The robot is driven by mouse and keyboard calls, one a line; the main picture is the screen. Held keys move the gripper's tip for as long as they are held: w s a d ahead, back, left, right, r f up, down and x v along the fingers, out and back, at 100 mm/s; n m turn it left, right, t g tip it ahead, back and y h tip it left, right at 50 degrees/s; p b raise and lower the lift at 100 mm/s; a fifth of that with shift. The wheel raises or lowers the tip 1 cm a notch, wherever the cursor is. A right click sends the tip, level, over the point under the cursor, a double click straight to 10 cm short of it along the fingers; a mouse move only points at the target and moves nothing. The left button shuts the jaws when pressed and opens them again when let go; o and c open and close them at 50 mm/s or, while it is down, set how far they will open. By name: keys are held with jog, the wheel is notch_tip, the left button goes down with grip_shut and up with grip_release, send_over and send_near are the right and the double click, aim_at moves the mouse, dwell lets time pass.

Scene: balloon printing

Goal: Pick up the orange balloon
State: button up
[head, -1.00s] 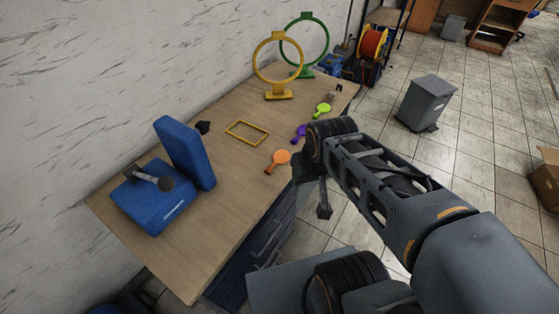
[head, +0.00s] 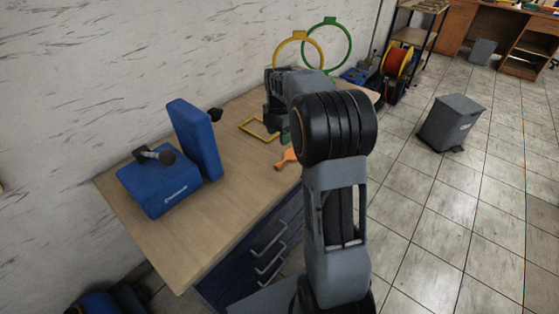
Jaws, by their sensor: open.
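The orange balloon (head: 286,158) lies flat on the wooden table (head: 235,185) near its right edge, partly hidden by my arm. My gripper (head: 279,130) hangs over the table just behind the balloon, near the yellow square frame. It is open and holds nothing that I can see. Its fingertips are small and partly hidden, so their exact height over the table cannot be told.
A blue box with an upright blue panel (head: 196,138) stands at the table's left. A yellow ring stand (head: 299,36) and a green ring stand (head: 349,45) stand at the back. The yellow square frame (head: 247,130) lies mid-table. A grey bin (head: 450,122) stands on the floor at right.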

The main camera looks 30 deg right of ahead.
aim_at(279, 164)
notch_tip(279, 164, down, 14)
jog(key=shift+n+b, duration=0.7)
jog(key=shift+n, duration=0.5)
jog(key=shift+c, duration=0.2)
jog(key=c, duration=0.8)
